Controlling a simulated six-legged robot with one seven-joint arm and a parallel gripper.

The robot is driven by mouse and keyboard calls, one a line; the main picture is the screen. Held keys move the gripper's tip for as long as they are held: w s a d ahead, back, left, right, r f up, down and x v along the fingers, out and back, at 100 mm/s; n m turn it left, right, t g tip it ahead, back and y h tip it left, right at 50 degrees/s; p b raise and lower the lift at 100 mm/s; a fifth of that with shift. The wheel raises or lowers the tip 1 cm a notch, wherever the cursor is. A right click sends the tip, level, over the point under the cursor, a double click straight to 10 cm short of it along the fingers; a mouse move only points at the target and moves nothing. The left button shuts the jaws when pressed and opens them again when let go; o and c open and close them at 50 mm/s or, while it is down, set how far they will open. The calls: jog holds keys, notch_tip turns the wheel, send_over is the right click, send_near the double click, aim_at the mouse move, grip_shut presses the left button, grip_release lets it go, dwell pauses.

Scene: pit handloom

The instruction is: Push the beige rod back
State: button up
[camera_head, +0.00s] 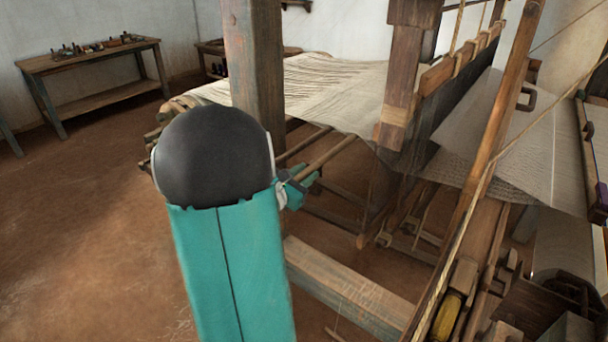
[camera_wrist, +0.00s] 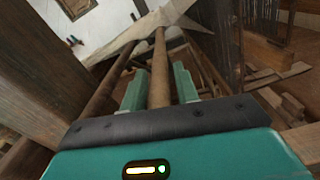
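The beige rod (camera_wrist: 159,62) runs away from me between the two teal fingers of my gripper (camera_wrist: 159,88) in the wrist view. One finger stands close on each side of it, but I cannot tell whether they touch it. In the head view my gripper (camera_head: 300,188) is partly hidden behind my arm, beside the near end of a slanting rod (camera_head: 326,156) under the cloth. The rod's far end runs up toward the pale cloth.
A second rod (camera_wrist: 106,86) runs left of the fingers. A thick wooden post (camera_head: 256,65) stands close behind my arm. A low beam (camera_head: 345,285) lies to the right. The loom frame (camera_head: 402,75) and cloth (camera_head: 340,95) crowd the right. Floor (camera_head: 75,220) at left is clear.

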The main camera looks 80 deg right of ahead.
grip_shut()
jog(key=shift+w+d+r, duration=0.1)
jog(key=shift+w+d, duration=0.2)
jog(key=shift+w, duration=0.45)
jog(key=shift+w+d+f, duration=0.1)
jog(key=shift+w+d, duration=0.25)
jog(key=shift+w, duration=0.4)
jog(key=shift+w+d+r, duration=0.1)
jog(key=shift+w+d, duration=0.2)
jog(key=shift+w, duration=0.45)
jog(key=shift+o, duration=1.6)
grip_release()
jog(key=shift+w, duration=0.15)
